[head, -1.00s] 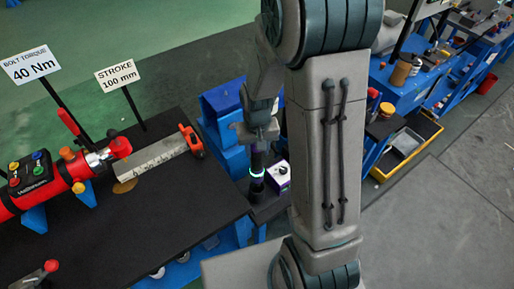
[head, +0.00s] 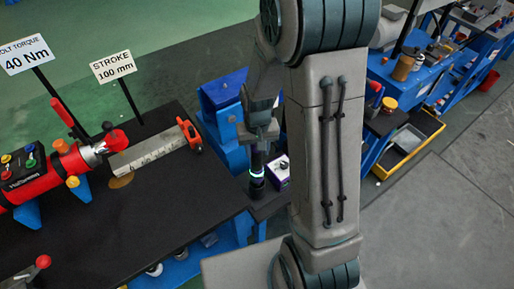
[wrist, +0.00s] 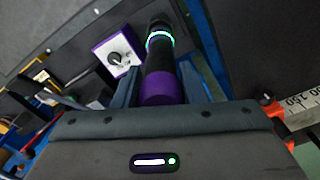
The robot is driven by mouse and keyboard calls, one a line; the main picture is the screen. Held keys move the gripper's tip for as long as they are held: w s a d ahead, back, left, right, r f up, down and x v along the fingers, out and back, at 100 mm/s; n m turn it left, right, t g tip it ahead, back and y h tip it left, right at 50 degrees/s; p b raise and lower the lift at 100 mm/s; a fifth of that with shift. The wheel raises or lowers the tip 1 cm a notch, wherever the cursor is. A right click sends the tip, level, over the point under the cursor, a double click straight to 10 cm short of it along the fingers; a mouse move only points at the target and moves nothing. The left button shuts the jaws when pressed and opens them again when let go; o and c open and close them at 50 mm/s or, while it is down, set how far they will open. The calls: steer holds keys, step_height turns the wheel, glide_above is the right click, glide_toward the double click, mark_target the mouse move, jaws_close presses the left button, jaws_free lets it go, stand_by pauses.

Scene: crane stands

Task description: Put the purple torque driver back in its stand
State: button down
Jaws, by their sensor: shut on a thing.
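The purple torque driver (wrist: 162,75) is in my gripper (wrist: 160,92), which is shut on it. In the wrist view its purple end is nearest and its black body, with a glowing ring, points away. In the head view, the driver (head: 257,165) hangs roughly upright below my gripper (head: 259,133), partly hidden by my arm. Its lower end is over or at a dark low platform beside a purple box with a white dial face (head: 279,172); the box also shows in the wrist view (wrist: 118,58). I cannot tell whether the driver's tip is inside a stand.
A black-topped bench (head: 165,215) stands to the left, with a red tool (head: 60,172), a grey ruled bar (head: 147,153) and signs reading 40 Nm and STROKE 100 mm. A blue block (head: 224,92) is behind my gripper. Blue stands and a yellow tray (head: 410,145) are right.

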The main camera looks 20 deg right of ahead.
mark_target(257, 160)
steer(key=shift+f+b, duration=2.25)
steer(key=shift+f, duration=0.5)
steer(key=c, duration=0.8)
jaws_free()
steer(key=shift+r, duration=0.1)
steer(key=shift+r+p, duration=1.85)
steer(key=shift+r, duration=0.6)
step_height(257, 160, up, 14)
steer(key=s+r+t, duration=0.1)
steer(key=s, duration=0.3)
steer(key=s+r+t, duration=0.1)
steer(key=s, duration=0.4)
steer(key=s+r+n+t, duration=0.1)
steer(key=s, duration=0.3)
steer(key=shift+s+r, duration=0.35)
steer(key=shift+r, duration=0.05)
